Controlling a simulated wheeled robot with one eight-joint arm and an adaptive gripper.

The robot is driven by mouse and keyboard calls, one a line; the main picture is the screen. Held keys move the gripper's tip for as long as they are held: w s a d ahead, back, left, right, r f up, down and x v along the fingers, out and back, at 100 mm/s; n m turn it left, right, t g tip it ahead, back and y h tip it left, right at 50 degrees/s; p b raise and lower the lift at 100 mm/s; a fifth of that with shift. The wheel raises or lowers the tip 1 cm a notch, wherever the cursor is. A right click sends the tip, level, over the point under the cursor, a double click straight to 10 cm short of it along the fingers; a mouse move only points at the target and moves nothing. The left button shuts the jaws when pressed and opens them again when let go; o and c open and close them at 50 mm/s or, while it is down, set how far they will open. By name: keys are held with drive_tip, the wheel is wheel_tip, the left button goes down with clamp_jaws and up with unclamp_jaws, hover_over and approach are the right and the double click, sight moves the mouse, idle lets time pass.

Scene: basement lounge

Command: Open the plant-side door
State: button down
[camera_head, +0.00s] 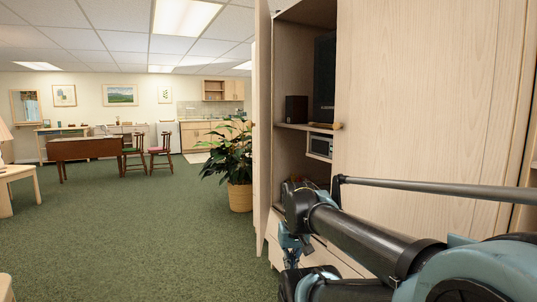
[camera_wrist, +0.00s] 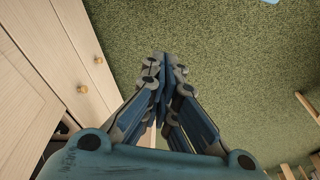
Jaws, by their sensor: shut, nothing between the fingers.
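The plant-side door (camera_head: 263,130) of the pale wood cabinet shows nearly edge-on at the cabinet's left side. It stands swung outward, and the left part of the cabinet is exposed. The other door (camera_head: 430,100), on the right, covers its side of the front. My gripper (camera_wrist: 164,58) is shut and empty in the wrist view, its fingertips over green carpet. In the head view my gripper (camera_head: 291,245) hangs low in front of the cabinet opening, close to the door's lower part. I cannot tell whether it touches the door.
A potted plant (camera_head: 240,196) stands left of the open door. A shelf inside the cabinet holds a dark speaker (camera_head: 296,109). Drawers with round knobs (camera_wrist: 83,89) lie left in the wrist view. Green carpet (camera_head: 130,240) is clear to the left; a table (camera_head: 90,148) and chairs stand farther back.

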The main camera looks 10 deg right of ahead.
drive_tip(key=w+r+m+y, duration=0.5)
drive_tip(key=w+r+m, duration=0.6)
drive_tip(key=w+r, duration=1.05)
drive_tip(key=w+d+r+m+y, duration=0.2)
drive_tip(key=w+d+r+m, duration=0.25)
drive_tip(key=w+r, duration=0.35)
drive_tip(key=w+d+r+m+y, duration=0.25)
drive_tip(key=w+r+m, duration=0.25)
drive_tip(key=w, duration=0.5)
drive_tip(key=x, duration=0.9)
drive_tip(key=shift+w+f+h, duration=0.4)
drive_tip(key=shift+f+h, duration=0.05)
